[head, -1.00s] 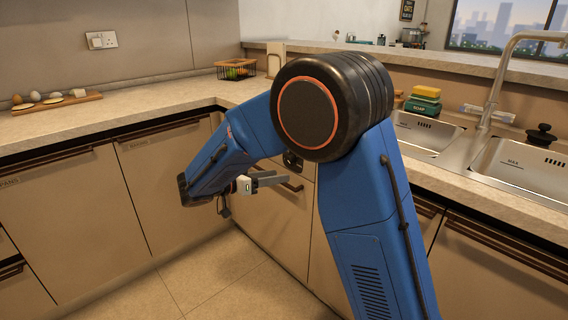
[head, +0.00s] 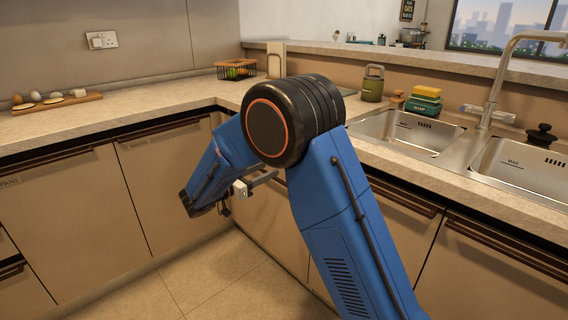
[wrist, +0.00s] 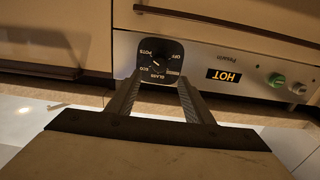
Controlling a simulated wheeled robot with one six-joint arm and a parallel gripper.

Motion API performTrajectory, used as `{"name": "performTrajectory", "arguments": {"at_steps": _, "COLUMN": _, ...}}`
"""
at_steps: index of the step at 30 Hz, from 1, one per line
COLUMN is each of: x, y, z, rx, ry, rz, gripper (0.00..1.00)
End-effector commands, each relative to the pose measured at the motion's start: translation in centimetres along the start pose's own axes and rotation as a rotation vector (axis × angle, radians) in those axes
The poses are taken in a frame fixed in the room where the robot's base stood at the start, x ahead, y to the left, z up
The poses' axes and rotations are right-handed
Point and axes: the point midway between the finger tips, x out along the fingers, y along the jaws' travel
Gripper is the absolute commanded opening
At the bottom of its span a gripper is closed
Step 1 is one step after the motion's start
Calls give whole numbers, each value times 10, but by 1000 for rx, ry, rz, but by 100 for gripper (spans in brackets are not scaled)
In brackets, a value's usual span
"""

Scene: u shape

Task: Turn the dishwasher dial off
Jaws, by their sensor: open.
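In the wrist view the dishwasher dial (wrist: 157,62) is a dark round-cornered square with OFF, POTS, ECO and GLASS labels, seen upside down, on a pale control panel. Its pointer setting is too small to tell surely. My gripper (wrist: 160,80) is open, with its two fingers pointing toward the dial and their tips just below it in the picture, apart and empty. I cannot tell whether they touch it. In the head view my gripper (head: 263,180) is partly hidden beside my arm, at the cabinet fronts, and the dial is hidden behind my arm.
A dark handle (head: 140,133) runs along the left cabinet front. The counter (head: 130,112) overhangs above. The floor (head: 225,275) is clear.

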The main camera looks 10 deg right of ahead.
Motion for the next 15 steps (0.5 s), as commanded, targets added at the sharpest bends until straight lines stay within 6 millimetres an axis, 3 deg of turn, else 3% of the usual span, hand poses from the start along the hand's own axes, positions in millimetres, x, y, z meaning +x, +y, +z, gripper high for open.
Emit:
{"name": "performTrajectory", "arguments": {"at_steps": 9, "x": 57, "y": 1, "z": 0, "rx": 0, "ry": 0, "rz": 4, "gripper": 47}}
{"name": "performTrajectory", "arguments": {"at_steps": 15, "x": 82, "y": 1, "z": 0, "rx": -1, "ry": 0, "rz": 2, "gripper": 47}}
